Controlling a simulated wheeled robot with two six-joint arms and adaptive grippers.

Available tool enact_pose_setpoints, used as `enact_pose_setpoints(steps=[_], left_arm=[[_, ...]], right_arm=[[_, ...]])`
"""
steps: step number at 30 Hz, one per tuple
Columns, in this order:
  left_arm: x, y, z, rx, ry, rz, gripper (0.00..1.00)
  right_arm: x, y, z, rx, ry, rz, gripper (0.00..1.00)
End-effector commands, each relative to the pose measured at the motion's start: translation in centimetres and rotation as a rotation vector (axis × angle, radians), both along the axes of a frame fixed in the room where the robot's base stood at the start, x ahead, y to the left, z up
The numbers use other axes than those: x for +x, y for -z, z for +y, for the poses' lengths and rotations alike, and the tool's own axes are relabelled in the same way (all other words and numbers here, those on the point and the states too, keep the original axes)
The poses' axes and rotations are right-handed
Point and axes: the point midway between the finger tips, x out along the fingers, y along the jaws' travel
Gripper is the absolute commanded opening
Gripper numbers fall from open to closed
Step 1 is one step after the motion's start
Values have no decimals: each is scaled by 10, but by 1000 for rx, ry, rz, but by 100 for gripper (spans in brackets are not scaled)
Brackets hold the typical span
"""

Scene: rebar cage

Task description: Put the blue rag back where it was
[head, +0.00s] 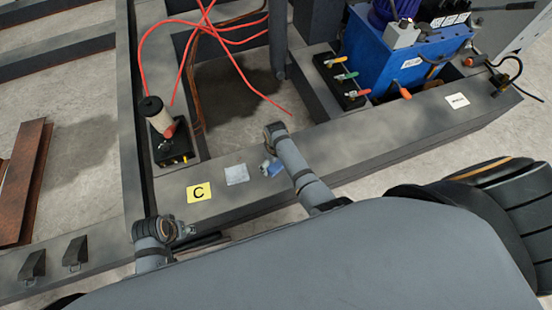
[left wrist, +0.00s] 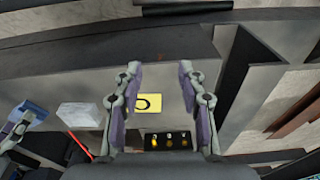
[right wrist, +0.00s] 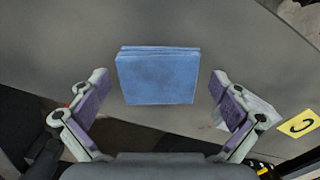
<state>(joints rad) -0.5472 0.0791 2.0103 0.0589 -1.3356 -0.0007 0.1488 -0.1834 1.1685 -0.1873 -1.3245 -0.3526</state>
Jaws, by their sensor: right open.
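The blue rag (right wrist: 157,78) is a folded square on the grey beam, centred ahead of my right gripper in the right wrist view. In the head view the rag (head: 274,168) shows only in part beside the right gripper (head: 268,157). My right gripper (right wrist: 160,82) is open, its fingers spread on either side of the rag with gaps between. The rag (left wrist: 32,111) also shows at the left of the left wrist view. My left gripper (left wrist: 163,82) is open and empty over the beam, near the yellow C label (left wrist: 148,103).
A pale grey sheet (head: 236,174) lies on the beam (head: 340,160) between the label and the rag. A black box with a cylinder (head: 172,148), red cables (head: 240,72) and a blue machine (head: 400,62) stand behind. Two black wedges (head: 75,252) sit at left.

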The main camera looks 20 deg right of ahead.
Motion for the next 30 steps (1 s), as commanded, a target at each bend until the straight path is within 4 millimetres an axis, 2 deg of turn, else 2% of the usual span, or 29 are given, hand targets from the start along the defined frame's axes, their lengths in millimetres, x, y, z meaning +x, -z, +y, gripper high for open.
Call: enact_pose_setpoints(steps=[8,14,23,30], left_arm=[[-9,57,15,26,-11,2,40],[-28,102,28,47,-15,-6,40],[-81,144,43,68,-15,-7,40],[-141,148,46,68,-14,14,40]], right_arm=[[1,-22,0,0,0,-1,100],[1,-37,0,0,0,-1,100],[1,-66,0,0,0,-1,100],[0,-99,0,0,0,-1,100]])
